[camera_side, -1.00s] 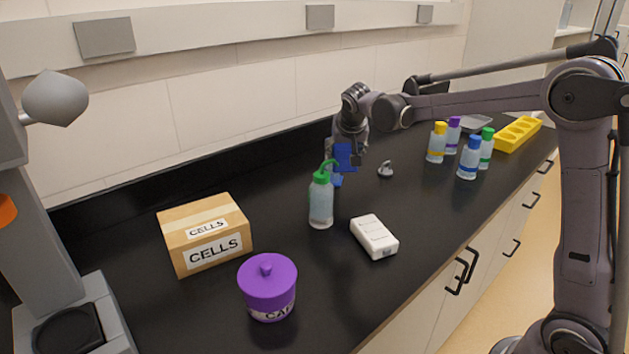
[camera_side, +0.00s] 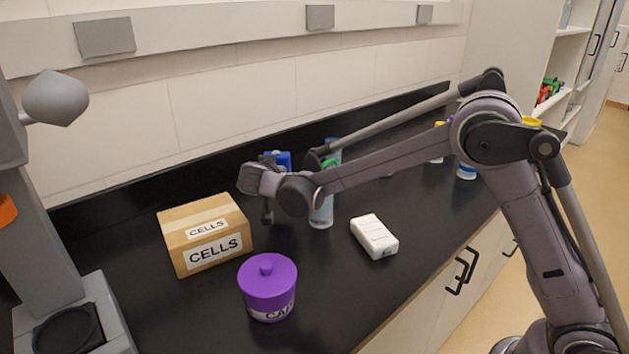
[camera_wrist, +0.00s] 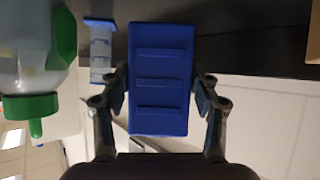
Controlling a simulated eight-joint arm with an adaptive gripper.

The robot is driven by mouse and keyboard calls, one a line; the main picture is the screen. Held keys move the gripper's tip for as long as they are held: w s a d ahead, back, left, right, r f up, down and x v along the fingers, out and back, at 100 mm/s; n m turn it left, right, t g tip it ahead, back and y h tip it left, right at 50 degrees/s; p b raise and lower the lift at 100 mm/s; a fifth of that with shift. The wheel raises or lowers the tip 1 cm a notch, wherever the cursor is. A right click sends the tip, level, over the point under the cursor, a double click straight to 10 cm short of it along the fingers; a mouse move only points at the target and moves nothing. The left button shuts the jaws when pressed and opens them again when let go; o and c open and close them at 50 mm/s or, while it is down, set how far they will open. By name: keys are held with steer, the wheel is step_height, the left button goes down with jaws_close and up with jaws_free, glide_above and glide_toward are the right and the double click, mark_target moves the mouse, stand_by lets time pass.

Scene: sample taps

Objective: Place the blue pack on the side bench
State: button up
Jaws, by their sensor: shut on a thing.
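The blue pack (camera_side: 283,158) is a flat, ridged block held above the black bench (camera_side: 330,290), near the back wall in the side view. In the wrist view the blue pack (camera_wrist: 161,50) fills the middle, upright between the two fingers. My gripper (camera_wrist: 161,92) is shut on its sides. In the side view my gripper (camera_side: 269,160) is partly hidden behind my own wrist. I cannot tell whether this black bench is the side bench.
A cardboard box (camera_side: 205,235) stands left of my gripper, a purple-lidded tub (camera_side: 268,285) in front. A blue-topped thing (camera_wrist: 100,45) shows beside the pack.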

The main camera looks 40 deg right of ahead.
steer(key=shift+f, duration=2.5)
steer(key=shift+f, duration=0.1)
steer(key=o, duration=1.4)
steer(key=shift+o, duration=0.2)
steer(key=v, duration=0.7)
steer(key=shift+s+a+r, duration=0.2)
steer(key=shift+r, duration=0.05)
